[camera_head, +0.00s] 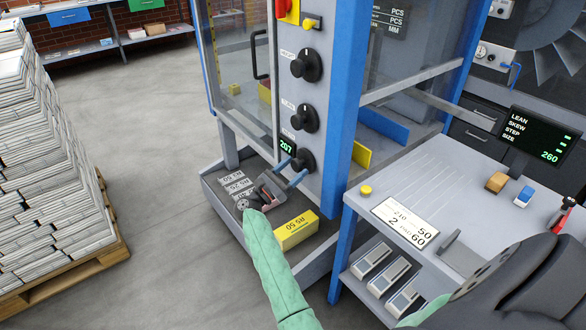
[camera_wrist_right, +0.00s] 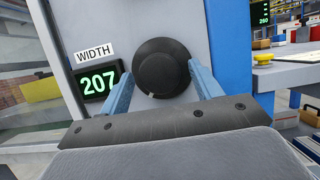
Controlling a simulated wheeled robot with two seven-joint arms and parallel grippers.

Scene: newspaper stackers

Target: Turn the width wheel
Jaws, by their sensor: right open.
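The width wheel is a round black knob (camera_head: 302,160), the lowest of several on the grey machine panel. In the right wrist view, the width wheel (camera_wrist_right: 161,68) is beside a green display (camera_wrist_right: 100,84) reading 207 under a WIDTH label (camera_wrist_right: 95,50). My right gripper (camera_head: 290,171) reaches up to the wheel. Its two blue fingers are open, one on each side of the wheel in the right wrist view (camera_wrist_right: 161,72). I cannot tell whether they touch it. My left gripper is out of view.
Two similar black knobs (camera_head: 307,65) sit above the wheel. Below is a grey tray (camera_head: 212,182) with labelled blocks and a yellow block (camera_head: 296,230). A worktable (camera_head: 420,185) with a display (camera_head: 537,136) stands right. Paper stacks (camera_head: 40,160) stand left, with clear floor between.

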